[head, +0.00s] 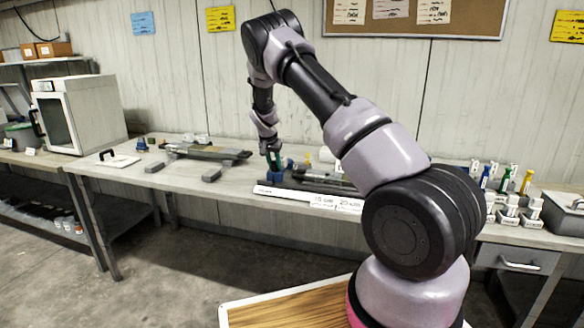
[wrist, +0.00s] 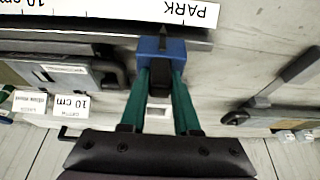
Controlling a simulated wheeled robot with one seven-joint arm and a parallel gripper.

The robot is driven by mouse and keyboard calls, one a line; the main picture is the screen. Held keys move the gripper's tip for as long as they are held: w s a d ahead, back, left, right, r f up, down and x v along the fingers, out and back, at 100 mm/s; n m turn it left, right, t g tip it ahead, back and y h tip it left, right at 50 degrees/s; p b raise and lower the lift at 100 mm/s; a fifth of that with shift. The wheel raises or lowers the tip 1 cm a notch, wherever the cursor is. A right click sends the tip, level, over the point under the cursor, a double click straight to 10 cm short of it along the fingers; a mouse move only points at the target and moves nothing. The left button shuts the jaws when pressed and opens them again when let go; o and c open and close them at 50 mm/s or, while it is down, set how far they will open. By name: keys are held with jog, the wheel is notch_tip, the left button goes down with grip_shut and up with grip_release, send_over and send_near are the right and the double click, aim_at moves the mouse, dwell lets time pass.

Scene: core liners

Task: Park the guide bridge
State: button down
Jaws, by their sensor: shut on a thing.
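The guide bridge appears as a blue block (wrist: 176,48) with a dark pointer, in the wrist view. It also shows in the head view (head: 276,177), at the left end of the white scale. My gripper (wrist: 159,72) has green fingers closed on a black upright part of the bridge; in the head view my gripper (head: 273,159) comes down on it from above. The bridge's underside is hidden.
A dark rail with a core liner (head: 318,180) lies behind the scale, partly hidden by my arm. Another long grey piece (head: 208,151) lies on the bench to the left, near a white board with a black handle (head: 112,160). Blue, green and yellow-handled tools (head: 505,180) stand at right.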

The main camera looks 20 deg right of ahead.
jog(key=shift+w+a, duration=0.45)
jog(key=shift+a, duration=0.2)
jog(key=shift+w+a, duration=0.4)
jog(key=shift+a, duration=0.35)
jog(key=shift+w+a+r, duration=0.1)
jog(key=c, duration=0.6)
grip_release()
jog(key=shift+c, duration=0.2)
jog(key=v, duration=1)
jog(key=shift+r, duration=0.3)
